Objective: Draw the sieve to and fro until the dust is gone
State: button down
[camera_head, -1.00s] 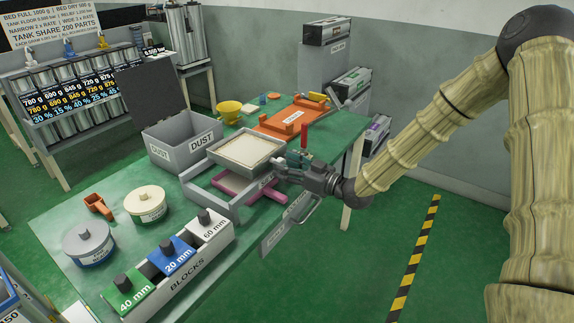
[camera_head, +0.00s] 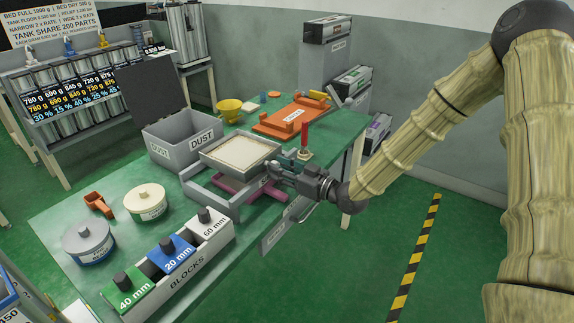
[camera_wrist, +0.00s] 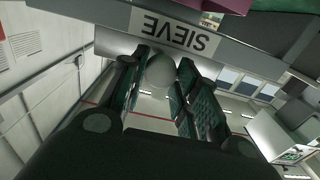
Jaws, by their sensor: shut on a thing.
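The sieve (camera_head: 212,158) is a grey square tray with a pale, sand-like layer (camera_head: 242,151) in it. It sits on a grey rail frame (camera_head: 196,192) at the table's right side. My gripper (camera_head: 281,170) is shut on the sieve's knob at its right side. In the wrist view the round grey knob (camera_wrist: 160,72) is between the fingers, under the upside-down "SIEVE" label (camera_wrist: 176,32). A pink tray (camera_head: 232,188) shows under the sieve, mostly covered. Dust falling or lying below cannot be made out.
A grey "DUST" bin (camera_head: 172,147) with a raised lid stands behind left of the sieve. An orange cradle (camera_head: 291,117) and a yellow bowl (camera_head: 229,110) are behind. A red upright stick (camera_head: 305,138) stands close to my gripper. A blocks rack (camera_head: 190,278) and two tubs are in front.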

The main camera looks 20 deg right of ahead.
aim_at(256, 169)
jog(key=s+a, duration=0.2)
jog(key=a, duration=0.1)
jog(key=shift+s+a, duration=0.15)
jog(key=shift+s, duration=0.1)
jog(key=c, duration=1.1)
grip_release()
jog(key=v, duration=1.2)
